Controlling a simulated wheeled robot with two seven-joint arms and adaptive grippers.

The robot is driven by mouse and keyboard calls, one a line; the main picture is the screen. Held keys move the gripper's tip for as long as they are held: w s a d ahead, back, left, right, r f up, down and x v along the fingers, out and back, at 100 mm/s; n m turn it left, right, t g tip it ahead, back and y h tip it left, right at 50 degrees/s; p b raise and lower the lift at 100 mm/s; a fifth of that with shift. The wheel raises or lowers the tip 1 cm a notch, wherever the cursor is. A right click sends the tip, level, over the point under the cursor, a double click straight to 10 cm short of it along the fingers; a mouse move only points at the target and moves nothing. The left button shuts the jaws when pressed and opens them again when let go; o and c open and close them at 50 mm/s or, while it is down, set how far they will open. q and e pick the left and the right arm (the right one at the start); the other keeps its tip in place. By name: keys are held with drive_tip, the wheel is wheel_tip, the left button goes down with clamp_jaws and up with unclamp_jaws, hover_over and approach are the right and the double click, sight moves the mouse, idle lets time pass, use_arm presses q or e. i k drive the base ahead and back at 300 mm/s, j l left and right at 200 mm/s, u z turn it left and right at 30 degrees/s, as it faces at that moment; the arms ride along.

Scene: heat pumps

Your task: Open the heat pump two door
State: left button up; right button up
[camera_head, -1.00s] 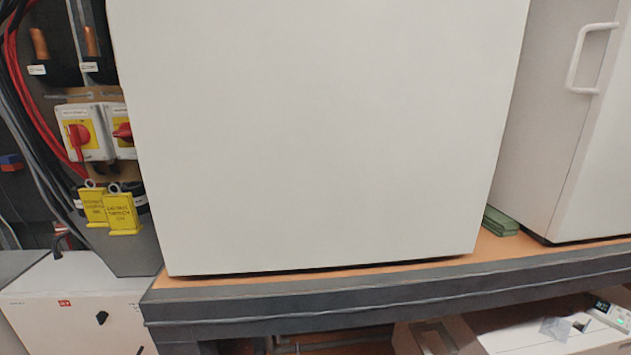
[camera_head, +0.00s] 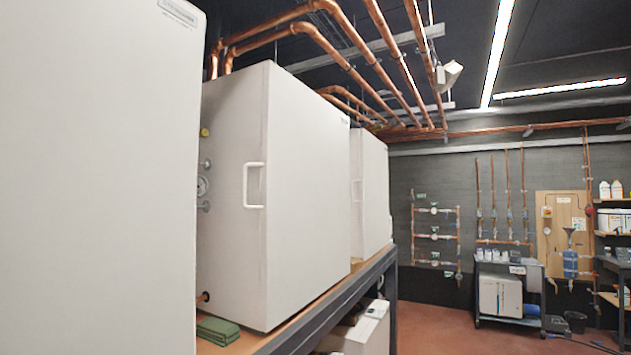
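Several white heat pump cabinets stand in a row on a long bench. The nearest cabinet (camera_head: 95,180) fills the left side of the head view. The second cabinet's door (camera_head: 303,195) faces the aisle and looks shut. It has a white bar handle (camera_head: 254,186) near its left edge. A further cabinet (camera_head: 371,190) stands behind it, with its own handle partly showing. I cannot tell from any readable label which cabinet is number two. Neither of my grippers shows in this view.
Copper pipes (camera_head: 345,62) run overhead. The reddish floor (camera_head: 436,330) to the right is open. A cart (camera_head: 507,290) stands at the back wall.

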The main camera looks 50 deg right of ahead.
sight(305, 206)
drive_tip(key=z, duration=1.5)
drive_tip(key=l+u, duration=0.15)
drive_tip(key=l, duration=0.65)
